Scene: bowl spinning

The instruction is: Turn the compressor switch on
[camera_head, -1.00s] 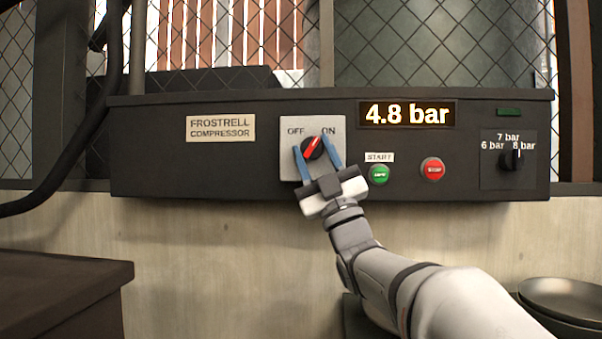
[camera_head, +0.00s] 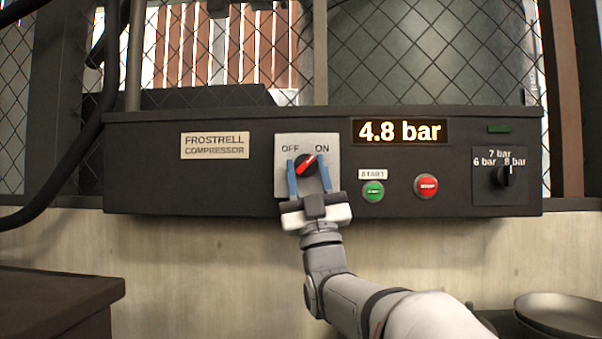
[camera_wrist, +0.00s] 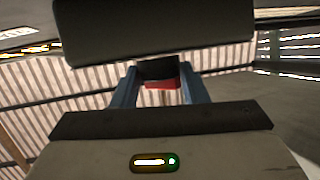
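The compressor switch (camera_head: 306,167) is a round black knob with a red pointer on a light plate marked OFF and ON. Its pointer slants up and right, towards ON. My gripper (camera_head: 307,161) reaches up from below, its two blue fingers apart, one on each side of the knob. I cannot tell whether they touch it. In the wrist view, my gripper (camera_wrist: 160,85) has its fingers either side of the switch's red and black part (camera_wrist: 160,84). The black compressor panel (camera_head: 230,185) carries a display (camera_head: 400,131) reading 4.8 bar.
Right of the switch are a green start button (camera_head: 373,191), a red stop button (camera_head: 426,186) and a pressure selector (camera_head: 502,176). Dark pans (camera_head: 560,312) lie at the lower right. A dark cabinet (camera_head: 55,300) stands at the lower left.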

